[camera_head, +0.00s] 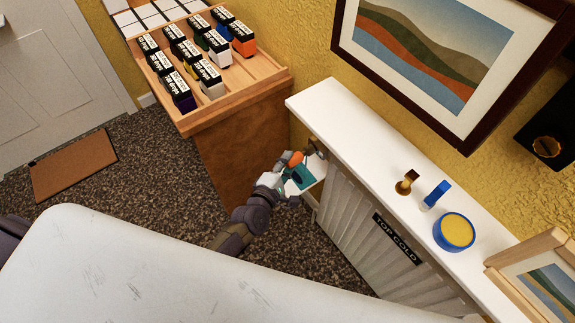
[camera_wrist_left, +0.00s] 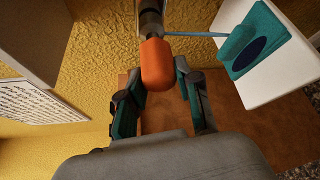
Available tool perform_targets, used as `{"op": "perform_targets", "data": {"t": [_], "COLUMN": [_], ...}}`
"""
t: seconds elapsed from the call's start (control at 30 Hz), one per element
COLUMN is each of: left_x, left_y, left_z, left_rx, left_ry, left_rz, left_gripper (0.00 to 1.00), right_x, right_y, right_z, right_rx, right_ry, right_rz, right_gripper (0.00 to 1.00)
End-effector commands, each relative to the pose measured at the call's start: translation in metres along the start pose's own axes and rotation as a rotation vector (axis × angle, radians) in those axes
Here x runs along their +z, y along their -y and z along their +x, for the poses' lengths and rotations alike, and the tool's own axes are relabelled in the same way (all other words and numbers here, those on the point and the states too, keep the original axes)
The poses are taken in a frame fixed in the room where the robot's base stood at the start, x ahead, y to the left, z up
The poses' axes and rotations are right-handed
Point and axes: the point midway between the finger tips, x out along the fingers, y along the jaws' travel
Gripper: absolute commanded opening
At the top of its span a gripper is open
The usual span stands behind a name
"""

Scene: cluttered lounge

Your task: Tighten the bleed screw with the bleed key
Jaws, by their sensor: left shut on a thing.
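The handle also shows in the head view (camera_head: 296,158). Beyond the handle, a metal fitting (camera_wrist_left: 150,18) shows at the top of the wrist view. The bleed screw itself is hidden behind the key, so I cannot tell how far it is turned. My right gripper is not in view.
A white panel with a teal pad (camera_wrist_left: 255,40) is close beside the gripper. The white shelf (camera_head: 335,110) above the radiator carries a brass piece (camera_head: 406,182), a blue item (camera_head: 437,194) and a blue-rimmed tin (camera_head: 454,232). A wooden cabinet (camera_head: 240,150) with labelled boxes stands left.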

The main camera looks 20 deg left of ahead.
Motion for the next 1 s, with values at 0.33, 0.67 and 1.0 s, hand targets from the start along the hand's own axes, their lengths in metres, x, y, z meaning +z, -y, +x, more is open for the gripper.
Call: {"op": "perform_targets", "data": {"t": [0.33,0.67,1.0], "left_x": [0.001,-0.001,-0.001], "left_y": [0.0,0.003,0.003], "left_z": [0.0,0.0,0.0], "left_rx": [0.028,0.052,0.124], "left_ry": [0.001,0.002,0.002], "left_rz": [0.052,0.094,0.221], "left_gripper": [0.0,0.0,0.0], "right_x": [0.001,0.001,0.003], "right_y": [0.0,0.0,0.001], "right_z": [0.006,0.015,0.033], "right_rx": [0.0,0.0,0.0], "right_ry": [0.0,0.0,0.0], "right_rz": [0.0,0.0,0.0], "right_gripper": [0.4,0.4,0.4]}}
